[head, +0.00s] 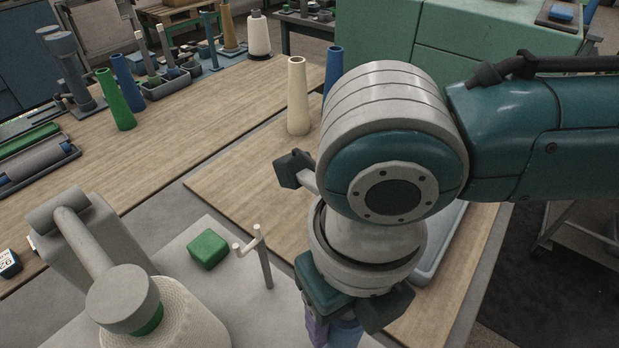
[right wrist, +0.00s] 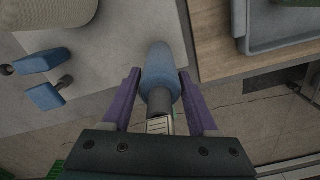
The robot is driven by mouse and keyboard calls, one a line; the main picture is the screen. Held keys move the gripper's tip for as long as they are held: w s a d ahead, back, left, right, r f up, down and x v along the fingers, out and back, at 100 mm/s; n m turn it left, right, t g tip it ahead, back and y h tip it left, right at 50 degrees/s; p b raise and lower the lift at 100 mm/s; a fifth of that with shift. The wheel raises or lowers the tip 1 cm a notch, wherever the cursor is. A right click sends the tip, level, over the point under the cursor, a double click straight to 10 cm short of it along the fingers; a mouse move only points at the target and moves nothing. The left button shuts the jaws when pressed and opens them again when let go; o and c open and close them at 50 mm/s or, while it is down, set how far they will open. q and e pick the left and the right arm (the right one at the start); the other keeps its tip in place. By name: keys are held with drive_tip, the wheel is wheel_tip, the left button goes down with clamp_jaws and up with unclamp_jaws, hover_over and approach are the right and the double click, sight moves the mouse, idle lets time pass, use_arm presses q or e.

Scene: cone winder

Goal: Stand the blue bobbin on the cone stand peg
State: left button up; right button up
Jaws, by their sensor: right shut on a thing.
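My right gripper (head: 338,318) is at the bottom of the head view, pointing down. In the right wrist view its purple fingers (right wrist: 160,98) are shut on the blue bobbin (right wrist: 160,68), one on each side. The bobbin tapers away from the palm. In the head view only a bit of the held bobbin (head: 346,335) shows under the gripper. A short dark grey cylinder (right wrist: 159,101) shows at the bobbin's near end; I cannot tell whether it is a peg or part of the bobbin. I cannot make out the cone stand peg for certain. My left gripper is out of view.
A cream cone (head: 298,97) and another blue bobbin (head: 333,72) stand on the wooden table. Green (head: 115,100) and blue (head: 128,78) bobbins stand on the left bench. A forked post (head: 265,262), a green block (head: 208,249) and a yarn cone (head: 175,318) are near the gripper.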

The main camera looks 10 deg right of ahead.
drive_tip(key=shift+f, duration=0.45)
idle(0.9)
idle(0.3)
drive_tip(key=o, duration=1.4)
drive_tip(key=shift+c, duration=0.2)
drive_tip(key=shift+r, duration=0.1)
wheel_tip(320, 180, up, 7)
drive_tip(key=p, duration=0.7)
drive_tip(key=shift+r+p, duration=0.4)
drive_tip(key=shift+p, duration=0.2)
drive_tip(key=shift+r, duration=0.1)
